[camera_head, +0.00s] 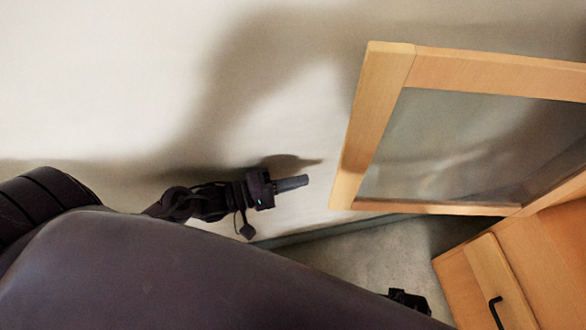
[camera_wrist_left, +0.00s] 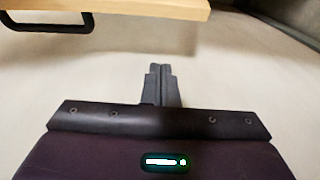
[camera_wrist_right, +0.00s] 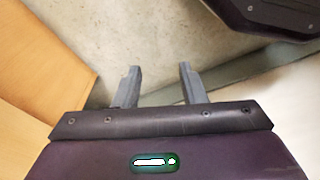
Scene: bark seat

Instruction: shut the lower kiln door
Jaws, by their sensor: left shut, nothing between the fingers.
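A wooden-framed glass door (camera_head: 380,120) stands swung open at the right of the head view, joined to a wooden cabinet (camera_head: 545,255) at lower right. I cannot tell whether it is the lower kiln door. My left gripper (camera_head: 305,181) is shut and empty, left of the door frame and apart from it. In the left wrist view a wooden edge (camera_wrist_left: 150,8) with a black handle (camera_wrist_left: 60,24) shows at upper left, clear of the shut fingers (camera_wrist_left: 160,68). My right gripper (camera_wrist_right: 157,70) is open and empty, beside wooden panels in the right wrist view.
A smaller wooden front with a black handle (camera_head: 495,312) is on the cabinet at lower right. A pale wall (camera_head: 100,80) lies behind my left gripper. Grey floor (camera_head: 350,262) shows below the glass door. My large dark arm link covers the lower left.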

